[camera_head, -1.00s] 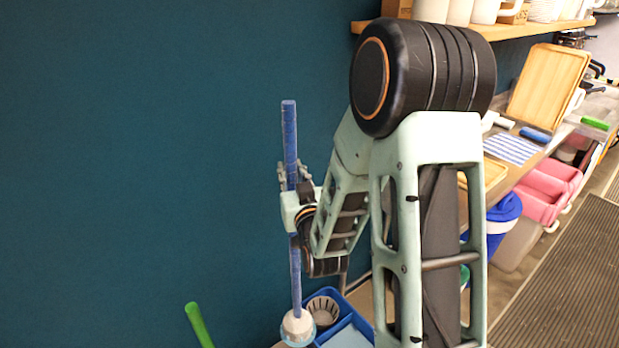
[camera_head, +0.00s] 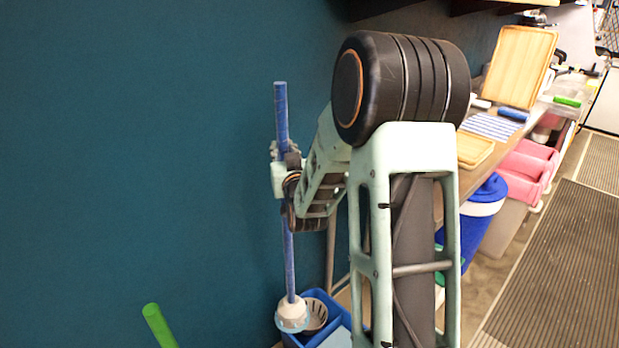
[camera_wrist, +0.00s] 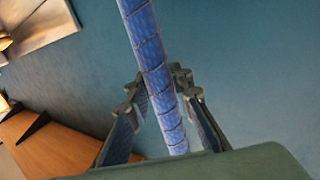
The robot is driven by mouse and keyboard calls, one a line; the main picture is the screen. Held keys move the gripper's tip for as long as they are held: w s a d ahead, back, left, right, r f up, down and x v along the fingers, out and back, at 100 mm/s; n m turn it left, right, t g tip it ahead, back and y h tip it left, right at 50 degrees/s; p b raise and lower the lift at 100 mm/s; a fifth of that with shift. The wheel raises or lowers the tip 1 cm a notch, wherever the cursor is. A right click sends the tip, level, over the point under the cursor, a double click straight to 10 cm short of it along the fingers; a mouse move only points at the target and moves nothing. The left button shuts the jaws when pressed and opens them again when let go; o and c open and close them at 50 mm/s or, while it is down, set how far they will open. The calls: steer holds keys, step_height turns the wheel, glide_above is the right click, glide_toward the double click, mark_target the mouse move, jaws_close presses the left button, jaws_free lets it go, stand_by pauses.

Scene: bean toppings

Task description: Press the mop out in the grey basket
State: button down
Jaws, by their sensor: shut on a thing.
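The mop has a long blue handle (camera_head: 282,110) that stands nearly upright, with a whitish head (camera_head: 292,315) at its lower end. My gripper (camera_head: 281,165) is shut on the upper part of the handle. The wrist view also shows the handle (camera_wrist: 150,60) between the fingers of my gripper (camera_wrist: 168,105). The grey basket (camera_head: 316,316) sits in a blue bucket (camera_head: 324,298), just right of the mop head. The mop head overlaps the basket's left side in the picture; whether they touch I cannot tell.
A green stick (camera_head: 158,326) stands at the lower left. A dark teal wall (camera_head: 130,150) is behind the mop. To the right are a counter with a striped cloth (camera_head: 491,126), a blue-and-white bin (camera_head: 484,210) and pink bins (camera_head: 525,165).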

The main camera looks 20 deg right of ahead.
steer(key=w+d+f+m+h+b, duration=0.1)
steer(key=w+d+f+b, duration=0.1)
steer(key=d+f+b, duration=0.6)
steer(key=shift+w+d+f+h+b, duration=0.2)
steer(key=shift+f+h+b, duration=0.2)
steer(key=shift+f+b, duration=1.5)
steer(key=shift+f+p, duration=0.25)
steer(key=shift+p, duration=0.05)
steer(key=shift+s+f+g+b, duration=0.15)
steer(key=shift+f+g+b, duration=0.15)
steer(key=shift+f+b, duration=1.05)
stand_by(2.1)
steer(key=shift+r, duration=0.15)
step_height(320, 180, up, 8)
steer(key=p, duration=0.2)
steer(key=shift+f, duration=0.2)
stand_by(0.6)
